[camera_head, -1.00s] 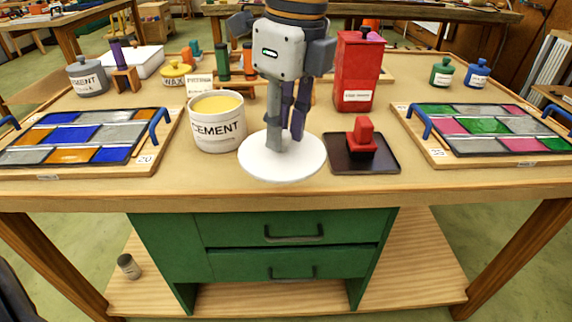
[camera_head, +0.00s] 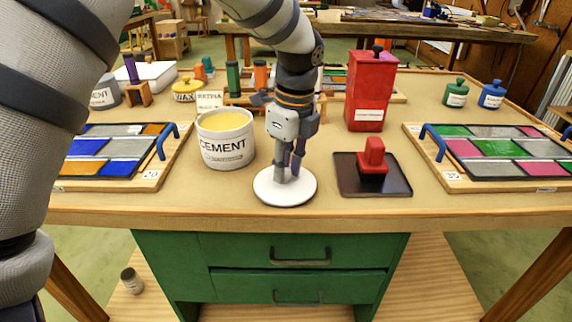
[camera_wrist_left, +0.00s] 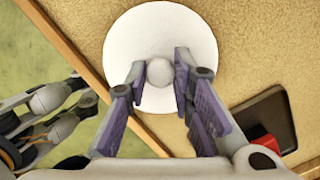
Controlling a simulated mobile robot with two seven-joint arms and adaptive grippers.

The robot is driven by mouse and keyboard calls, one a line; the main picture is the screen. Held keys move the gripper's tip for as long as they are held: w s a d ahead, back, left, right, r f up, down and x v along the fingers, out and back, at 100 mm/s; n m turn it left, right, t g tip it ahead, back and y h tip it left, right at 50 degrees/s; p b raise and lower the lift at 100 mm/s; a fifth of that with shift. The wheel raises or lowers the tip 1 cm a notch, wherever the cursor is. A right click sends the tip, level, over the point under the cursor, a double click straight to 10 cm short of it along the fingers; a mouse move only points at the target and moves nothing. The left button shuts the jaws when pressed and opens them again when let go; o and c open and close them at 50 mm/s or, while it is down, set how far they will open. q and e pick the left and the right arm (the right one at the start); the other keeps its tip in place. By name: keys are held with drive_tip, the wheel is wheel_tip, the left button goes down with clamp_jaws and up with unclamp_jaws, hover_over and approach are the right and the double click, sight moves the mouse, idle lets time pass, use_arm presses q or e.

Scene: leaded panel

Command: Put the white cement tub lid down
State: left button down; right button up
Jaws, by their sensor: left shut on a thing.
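The white cement tub lid (camera_head: 285,188) is a round disc with a small knob, level, at or just above the tabletop near its front edge. I cannot tell whether it touches. My left gripper (camera_head: 288,172) points down from above and is shut on the lid's knob; the left wrist view shows the knob (camera_wrist_left: 159,72) between the purple finger pads. The open cement tub (camera_head: 225,140), full of yellowish stuff, stands just behind and left of the lid. What looks like my right gripper (camera_wrist_left: 84,90) shows beyond the front edge; its opening is unclear.
A dark tray (camera_head: 400,187) with a red block (camera_head: 373,158) lies right of the lid. A red canister (camera_head: 368,92) stands behind it. Leaded panels lie at left (camera_head: 115,148) and right (camera_head: 495,148). The table's front edge (camera_head: 330,219) is close to the lid.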

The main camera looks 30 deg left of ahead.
sight(291, 184)
use_arm(q)
drive_tip(key=c, duration=1.4)
unclamp_jaws()
drive_tip(key=shift+f, duration=0.1)
wheel_tip(291, 184, up, 12)
drive_tip(key=d, duration=0.1)
drive_tip(key=shift+d, duration=0.25)
